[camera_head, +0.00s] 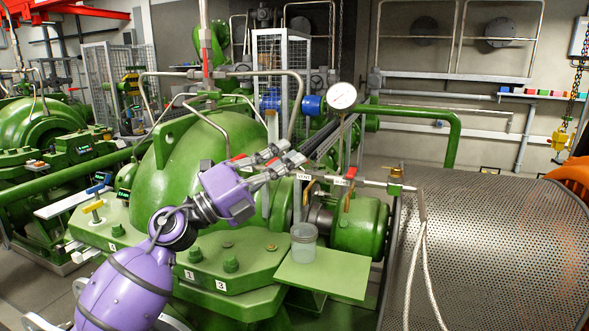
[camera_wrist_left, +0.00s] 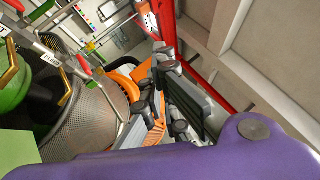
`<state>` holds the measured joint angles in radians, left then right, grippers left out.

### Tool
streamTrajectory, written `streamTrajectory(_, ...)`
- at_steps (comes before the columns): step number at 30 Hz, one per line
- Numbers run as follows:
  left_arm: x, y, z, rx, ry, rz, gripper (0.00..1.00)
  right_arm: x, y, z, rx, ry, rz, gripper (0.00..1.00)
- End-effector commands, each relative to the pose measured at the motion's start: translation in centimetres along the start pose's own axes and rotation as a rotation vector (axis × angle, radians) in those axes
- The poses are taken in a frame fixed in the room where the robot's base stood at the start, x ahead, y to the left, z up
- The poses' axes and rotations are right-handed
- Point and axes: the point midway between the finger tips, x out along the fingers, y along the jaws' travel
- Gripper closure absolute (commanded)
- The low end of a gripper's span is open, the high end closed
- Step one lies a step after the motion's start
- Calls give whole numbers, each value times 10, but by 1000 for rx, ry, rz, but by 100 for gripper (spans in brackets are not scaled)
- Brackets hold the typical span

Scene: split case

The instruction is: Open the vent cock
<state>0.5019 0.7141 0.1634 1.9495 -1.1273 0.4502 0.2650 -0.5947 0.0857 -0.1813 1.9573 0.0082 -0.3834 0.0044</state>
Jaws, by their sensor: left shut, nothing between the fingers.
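A thin metal pipe with small valves runs above the green pump casing in the head view. A red lever (camera_head: 350,173) stands on it beside a small white tag (camera_head: 341,182); another white tag (camera_head: 304,177) hangs to its left. I cannot tell surely which valve is the vent cock. The left wrist view shows two red levers, one near a tag (camera_wrist_left: 84,66) and one at the top left corner (camera_wrist_left: 16,5). My left gripper (camera_head: 298,157) is shut and empty, just above and left of the tags, apart from the levers as far as I see. My right gripper is out of view.
A pressure gauge (camera_head: 342,96) stands above the pipe. A clear jar (camera_head: 303,246) sits on a green shelf (camera_head: 335,275) below. A perforated metal drum (camera_head: 490,245) fills the right, with a hose (camera_head: 425,270) hanging before it. Bent pipes (camera_head: 270,73) rise behind my gripper.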

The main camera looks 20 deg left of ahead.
Motion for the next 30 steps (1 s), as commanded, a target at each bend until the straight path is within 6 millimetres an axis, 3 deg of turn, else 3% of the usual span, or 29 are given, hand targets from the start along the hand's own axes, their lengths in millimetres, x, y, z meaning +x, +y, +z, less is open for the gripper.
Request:
streamTrajectory(5,-1,29,0,-10,-37,141,100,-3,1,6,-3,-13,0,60)
streamTrajectory(12,-26,87,30,-102,-195,407,100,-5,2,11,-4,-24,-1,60)
streamTrajectory(18,-35,104,35,-239,-260,469,100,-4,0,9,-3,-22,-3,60)
streamTrajectory(23,-26,108,37,-264,-266,464,100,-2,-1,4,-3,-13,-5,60)
streamTrajectory(30,14,129,46,-263,-263,464,100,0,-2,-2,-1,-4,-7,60)
